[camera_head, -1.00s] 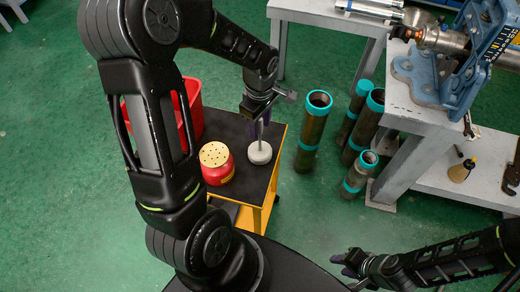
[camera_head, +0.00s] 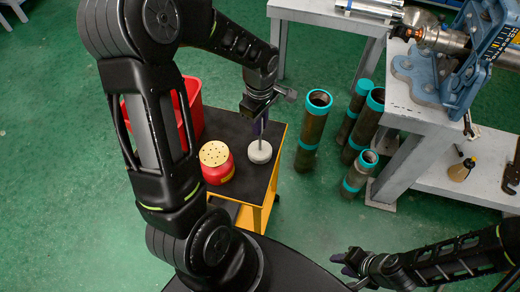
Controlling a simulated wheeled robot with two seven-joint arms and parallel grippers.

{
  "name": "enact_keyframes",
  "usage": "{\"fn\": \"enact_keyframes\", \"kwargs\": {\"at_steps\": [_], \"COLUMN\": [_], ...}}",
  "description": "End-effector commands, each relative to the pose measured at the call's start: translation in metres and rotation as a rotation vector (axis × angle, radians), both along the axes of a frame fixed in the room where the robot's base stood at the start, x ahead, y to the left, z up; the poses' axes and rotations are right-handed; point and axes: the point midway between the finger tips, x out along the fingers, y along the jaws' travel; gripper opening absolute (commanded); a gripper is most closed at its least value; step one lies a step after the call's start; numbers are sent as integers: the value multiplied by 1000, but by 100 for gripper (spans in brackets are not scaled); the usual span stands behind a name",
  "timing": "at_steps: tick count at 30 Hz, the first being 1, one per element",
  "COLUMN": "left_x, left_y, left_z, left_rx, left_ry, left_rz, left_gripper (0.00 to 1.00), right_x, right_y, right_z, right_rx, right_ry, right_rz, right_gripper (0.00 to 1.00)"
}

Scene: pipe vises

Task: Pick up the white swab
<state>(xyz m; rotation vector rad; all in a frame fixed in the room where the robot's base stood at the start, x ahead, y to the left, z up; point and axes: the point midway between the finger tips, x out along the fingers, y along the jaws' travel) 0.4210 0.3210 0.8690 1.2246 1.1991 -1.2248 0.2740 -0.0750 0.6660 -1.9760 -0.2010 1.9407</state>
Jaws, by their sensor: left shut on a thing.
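The white swab has a round white head (camera_head: 259,152) and a thin upright stem. It stands at the right side of the black top of a small yellow cart (camera_head: 240,135). My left gripper (camera_head: 262,122) is above the head and shut on the stem; the finger tips are small and partly dark against the cart. Whether the head touches the cart top I cannot tell. My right gripper (camera_head: 345,262) is low at the bottom right, away from the cart; its fingers are too small and dark to read.
A red can with a yellow perforated lid (camera_head: 214,155) stands left of the swab. A red bin (camera_head: 190,110) is behind my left arm. Several pipes with teal ends (camera_head: 316,115) stand right of the cart. A blue vise (camera_head: 465,75) sits on a grey bench (camera_head: 420,115).

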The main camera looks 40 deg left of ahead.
Motion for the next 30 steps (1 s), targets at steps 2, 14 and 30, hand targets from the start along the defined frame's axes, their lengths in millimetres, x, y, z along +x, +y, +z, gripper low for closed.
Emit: {"fn": "enact_keyframes", "kwargs": {"at_steps": [2, 14, 30], "left_x": [0, 0, 1], "left_y": [0, 0, 0], "left_z": [0, 1, 80], "left_rx": [0, 0, 1], "left_ry": [0, -1, -6], "left_rz": [0, 0, -1], "left_gripper": [0, 0, 0], "right_x": [0, 0, 1], "right_y": [0, 0, 1], "right_z": [0, 0, -10], "right_rx": [0, 0, 2], "right_ry": [0, 0, -4], "right_rz": [0, 0, 1], "right_gripper": [36, 36, 36]}}
